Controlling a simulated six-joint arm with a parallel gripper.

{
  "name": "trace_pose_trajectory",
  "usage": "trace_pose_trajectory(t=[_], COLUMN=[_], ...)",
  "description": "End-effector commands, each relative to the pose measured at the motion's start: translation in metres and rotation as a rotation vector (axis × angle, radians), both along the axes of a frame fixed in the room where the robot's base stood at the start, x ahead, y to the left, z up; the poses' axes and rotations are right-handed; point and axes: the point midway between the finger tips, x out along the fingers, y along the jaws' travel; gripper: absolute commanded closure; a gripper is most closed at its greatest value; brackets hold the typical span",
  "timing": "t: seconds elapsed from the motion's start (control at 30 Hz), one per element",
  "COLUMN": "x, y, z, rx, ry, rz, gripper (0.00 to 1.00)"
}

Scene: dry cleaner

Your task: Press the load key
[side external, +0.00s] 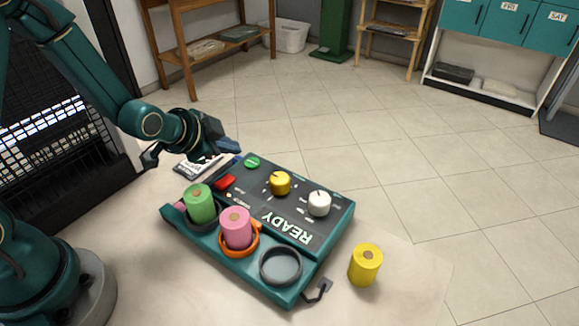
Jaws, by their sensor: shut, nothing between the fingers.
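A teal control unit with a dark top panel (256,205) stands on a pale surface, its lit display (287,227) reading READY. A green round key (252,162) sits near the panel's far left corner, and a red key (225,182) is at its left edge. The small labels are too blurred to tell which is the load key. A yellow knob (280,183) and a white knob (319,203) stand on the panel. My gripper (229,146) is shut and empty, near the green key on its upper left in the picture. I cannot tell its exact height.
A green roll (200,203) and a pink roll (236,228) stand in the unit's front holders; a third holder (281,265) is empty. A yellow roll (365,264) stands to the right. A printed item (197,166) lies beneath my gripper. The tiled floor beyond is clear.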

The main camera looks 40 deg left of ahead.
Motion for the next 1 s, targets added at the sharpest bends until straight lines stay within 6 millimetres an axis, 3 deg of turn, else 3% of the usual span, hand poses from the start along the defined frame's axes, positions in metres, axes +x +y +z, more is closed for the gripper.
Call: trace_pose_trajectory(t=[0.33,0.8,1.0], x=[0.000,0.001,0.000], y=[0.000,0.000,0.000], z=[0.003,0.046,0.051], rx=[0.000,0.001,0.000], ry=[-0.001,-0.004,0.000], rz=[0.000,-0.001,0.000], gripper=[1.00,1.00,1.00])
